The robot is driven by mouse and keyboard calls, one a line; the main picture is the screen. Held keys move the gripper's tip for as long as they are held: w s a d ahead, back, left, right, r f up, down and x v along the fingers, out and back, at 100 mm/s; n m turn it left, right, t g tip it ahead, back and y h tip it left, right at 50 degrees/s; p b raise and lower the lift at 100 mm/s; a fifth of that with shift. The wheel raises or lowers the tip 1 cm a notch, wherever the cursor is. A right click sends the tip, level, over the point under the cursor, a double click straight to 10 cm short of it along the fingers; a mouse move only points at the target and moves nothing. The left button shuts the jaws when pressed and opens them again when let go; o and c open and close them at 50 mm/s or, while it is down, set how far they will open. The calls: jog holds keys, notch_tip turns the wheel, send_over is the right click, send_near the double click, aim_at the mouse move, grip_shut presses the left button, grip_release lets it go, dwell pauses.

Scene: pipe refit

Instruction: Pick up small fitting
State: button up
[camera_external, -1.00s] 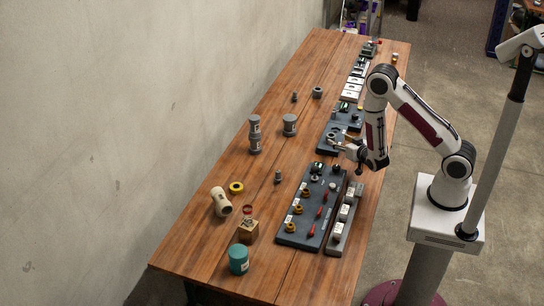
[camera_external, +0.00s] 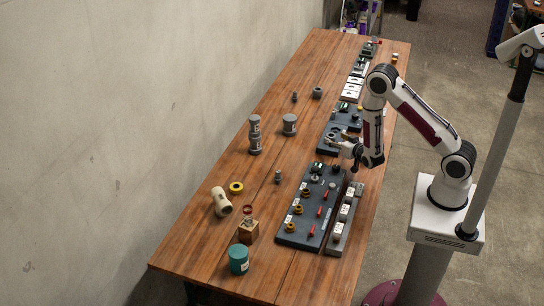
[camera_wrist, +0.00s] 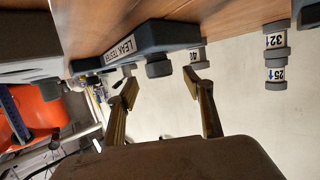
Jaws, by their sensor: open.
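My gripper (camera_external: 334,142) is open over the dark block labelled LEAK TESTER (camera_external: 330,152), at the middle of the bench. In the wrist view, my gripper (camera_wrist: 160,84) has its two fingers spread with nothing between them. Just beyond the fingertips, a dark round piece (camera_wrist: 158,67) sits at the leak tester (camera_wrist: 150,38). Small grey fittings stand on the open wood: one left of the valve panel (camera_external: 278,176), one farther back (camera_external: 294,97) and a wider one (camera_external: 317,92). I cannot tell which one is the small fitting of the task.
Larger grey fittings (camera_external: 254,145) (camera_external: 289,125) stand left of the gripper. A teal cylinder (camera_external: 238,259) stands at the front. The bench's left middle is mostly clear.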

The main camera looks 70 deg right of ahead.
aim_at(333, 137)
jog(key=shift+x, duration=2.4)
jog(key=c, duration=1.2)
